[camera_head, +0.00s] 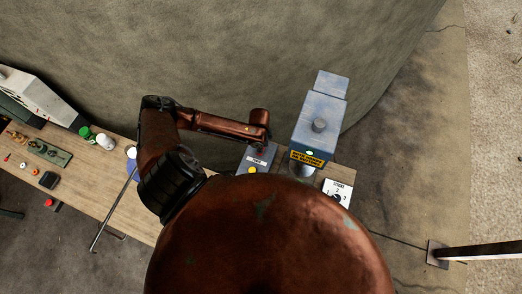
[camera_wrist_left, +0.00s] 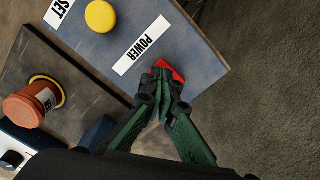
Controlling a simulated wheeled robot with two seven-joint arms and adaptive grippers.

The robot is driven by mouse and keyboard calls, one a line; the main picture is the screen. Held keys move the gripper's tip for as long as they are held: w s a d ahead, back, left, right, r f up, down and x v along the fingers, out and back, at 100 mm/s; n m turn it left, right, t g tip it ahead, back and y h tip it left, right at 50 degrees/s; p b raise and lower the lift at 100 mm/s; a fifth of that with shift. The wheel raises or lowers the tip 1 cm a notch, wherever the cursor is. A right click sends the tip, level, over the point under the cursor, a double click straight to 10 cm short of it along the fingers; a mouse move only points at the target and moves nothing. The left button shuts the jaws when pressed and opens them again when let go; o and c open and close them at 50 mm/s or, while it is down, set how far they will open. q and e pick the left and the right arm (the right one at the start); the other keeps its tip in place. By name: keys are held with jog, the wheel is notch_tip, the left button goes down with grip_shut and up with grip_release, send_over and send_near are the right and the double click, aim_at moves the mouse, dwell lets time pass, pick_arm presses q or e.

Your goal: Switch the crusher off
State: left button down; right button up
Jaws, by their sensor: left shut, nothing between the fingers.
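The blue-grey control box (camera_head: 249,168) stands on the bench with a yellow button and a white label; the wrist view shows its bare top (camera_wrist_left: 180,35) and the label POWER (camera_wrist_left: 142,45). A red switch (camera_wrist_left: 177,72) sits beside that label, partly covered by my fingers. My left gripper (camera_wrist_left: 160,73) is shut and empty, its tips at the switch; I cannot tell whether they touch it. In the head view it is mostly hidden by my arm. A blue-grey machine (camera_head: 318,110), perhaps the crusher, has a lit green lamp (camera_head: 309,153). My right gripper is not in view.
A yellow button (camera_wrist_left: 100,16) and a reddish button (camera_wrist_left: 25,108) are close by. Bottles (camera_head: 105,141) and small parts lie left on the wooden bench (camera_head: 95,185). A large rounded grey wall (camera_head: 220,50) rises behind.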

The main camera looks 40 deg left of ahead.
pick_arm(q)
jog(key=shift+f+b, duration=0.4)
jog(key=shift+f, duration=0.5)
dwell(0.3)
jog(key=shift+r, duration=0.1)
notch_tip(320, 180, up, 5)
jog(key=p, duration=0.6)
jog(key=shift+r+p, duration=0.45)
jog(key=shift+r, duration=0.5)
jog(key=shift+f, duration=0.1)
